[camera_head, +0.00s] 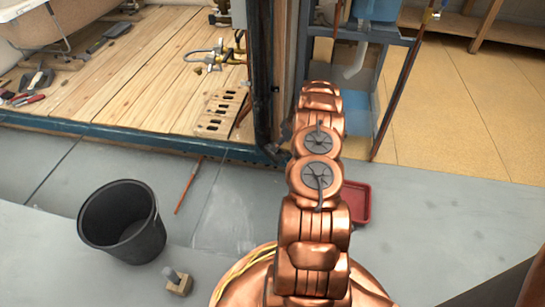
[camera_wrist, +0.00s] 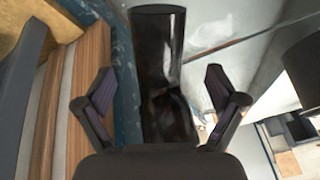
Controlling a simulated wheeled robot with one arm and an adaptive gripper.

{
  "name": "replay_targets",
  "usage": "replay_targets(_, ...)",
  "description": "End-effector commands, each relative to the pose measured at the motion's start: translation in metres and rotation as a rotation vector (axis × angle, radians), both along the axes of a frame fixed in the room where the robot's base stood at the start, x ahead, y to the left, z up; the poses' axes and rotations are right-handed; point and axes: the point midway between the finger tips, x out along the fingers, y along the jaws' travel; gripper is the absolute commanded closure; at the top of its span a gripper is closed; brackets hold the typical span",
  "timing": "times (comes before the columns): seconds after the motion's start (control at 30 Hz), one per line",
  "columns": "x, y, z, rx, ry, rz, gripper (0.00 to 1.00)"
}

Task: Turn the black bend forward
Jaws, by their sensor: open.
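The black bend (camera_wrist: 165,115) shows in the wrist view as a glossy dark piece at the lower end of a black pipe (camera_wrist: 158,45). It lies between the two fingers of my gripper (camera_wrist: 158,84), which are spread apart with a gap on each side. The gripper's palm hides the near part of the bend. In the head view the black pipe (camera_head: 262,70) runs down the blue frame post, and its lower end is near the floor beside my copper-coloured arm. My arm largely hides my gripper and the bend there.
A red tray (camera_head: 356,202) lies right of my arm. A wooden platform (camera_head: 130,65) holds tools and a perforated brick (camera_head: 220,112). Floor at right is open.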

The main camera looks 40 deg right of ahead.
Motion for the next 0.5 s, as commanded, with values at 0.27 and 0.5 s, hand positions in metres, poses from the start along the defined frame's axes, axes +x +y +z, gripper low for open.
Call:
replay_targets(0.27, 0.003, 0.001, -0.022, 0.001, 0.000, -0.006, 0.06)
replay_targets(0.5, 0.015, 0.011, -0.056, 0.002, 0.002, -0.003, 0.06)
